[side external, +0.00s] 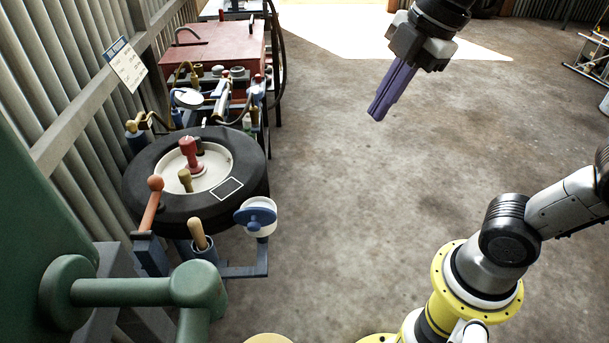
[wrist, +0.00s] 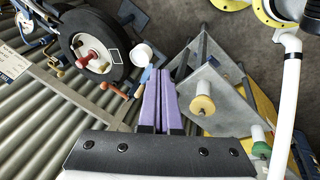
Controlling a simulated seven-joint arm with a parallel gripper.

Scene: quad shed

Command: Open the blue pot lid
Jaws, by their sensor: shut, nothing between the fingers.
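A small white pot (side external: 264,229) with a blue lid (side external: 257,213) sits on a blue bracket at the front right of the black wheel in the side external view. The lid has a raised blue grip and looks tilted; I cannot tell how it sits on the pot. In the wrist view the white pot (wrist: 142,53) is beyond my fingertips, and its lid is hard to make out. My gripper (side external: 376,114) has purple fingers, shut and empty, in the air well right of and above the pot. Its fingers also show in the wrist view (wrist: 161,73).
The black wheel (side external: 145,192) with red and tan knobs stands left of the pot. An orange-topped lever (side external: 151,204) and a wooden peg (side external: 198,234) are close by. A green pipe (side external: 130,292) is in the foreground.

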